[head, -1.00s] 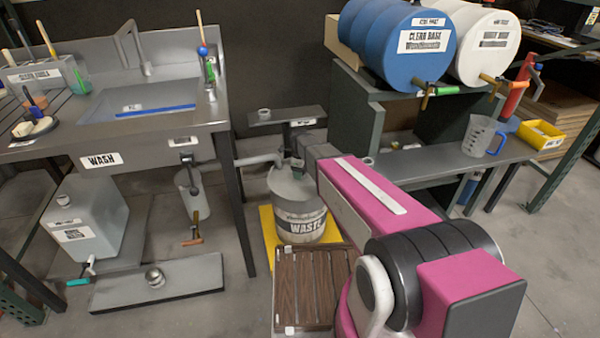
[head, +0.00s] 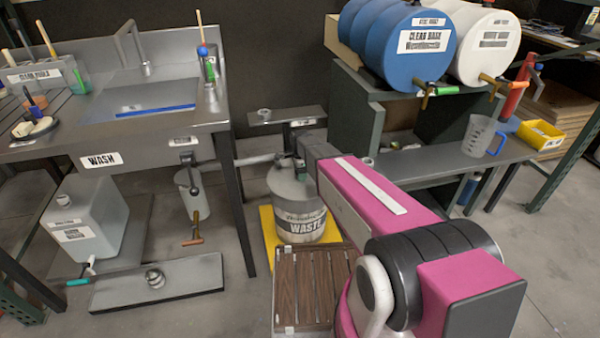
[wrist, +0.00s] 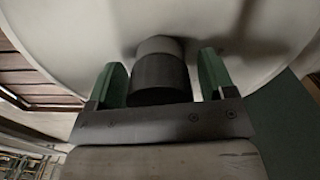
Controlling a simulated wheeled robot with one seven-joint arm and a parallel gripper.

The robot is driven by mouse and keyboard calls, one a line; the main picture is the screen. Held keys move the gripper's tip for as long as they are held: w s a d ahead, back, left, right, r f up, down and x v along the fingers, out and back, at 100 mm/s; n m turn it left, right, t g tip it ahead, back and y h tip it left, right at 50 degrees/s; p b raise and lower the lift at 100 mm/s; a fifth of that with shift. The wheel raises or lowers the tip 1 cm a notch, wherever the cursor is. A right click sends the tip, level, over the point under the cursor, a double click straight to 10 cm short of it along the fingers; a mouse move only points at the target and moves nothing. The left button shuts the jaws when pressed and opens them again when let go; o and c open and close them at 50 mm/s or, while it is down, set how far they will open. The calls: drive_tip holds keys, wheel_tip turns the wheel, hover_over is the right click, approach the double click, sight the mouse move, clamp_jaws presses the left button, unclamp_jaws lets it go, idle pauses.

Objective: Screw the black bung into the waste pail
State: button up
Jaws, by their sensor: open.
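The waste pail (head: 296,212) is a grey drum with a white WASTE label, standing on the floor between the sink bench and the shelf. Its pale round top (wrist: 70,35) fills much of the wrist view. The black bung (wrist: 158,78) is a short dark cylinder, with a lighter grey round part (wrist: 160,46) beyond it, against the pail's top. My gripper (wrist: 161,62) is open, with one green finger on each side of the bung and gaps visible. In the head view my gripper (head: 300,166) is over the pail's top, and the bung cannot be made out there.
A yellow mat (head: 268,240) lies under the pail, and a slatted wooden platform (head: 303,282) is in front. A small grey stand (head: 285,115) is behind. The sink bench (head: 120,120) is at left; the shelf with drums (head: 410,40) is at right.

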drive_tip(key=n, duration=0.7)
drive_tip(key=c, duration=0.9)
drive_tip(key=shift+o, duration=0.2)
drive_tip(key=m, duration=0.6)
drive_tip(key=shift+m, duration=0.3)
drive_tip(key=m, duration=0.7)
drive_tip(key=o, duration=0.8)
drive_tip(key=shift+o, duration=0.2)
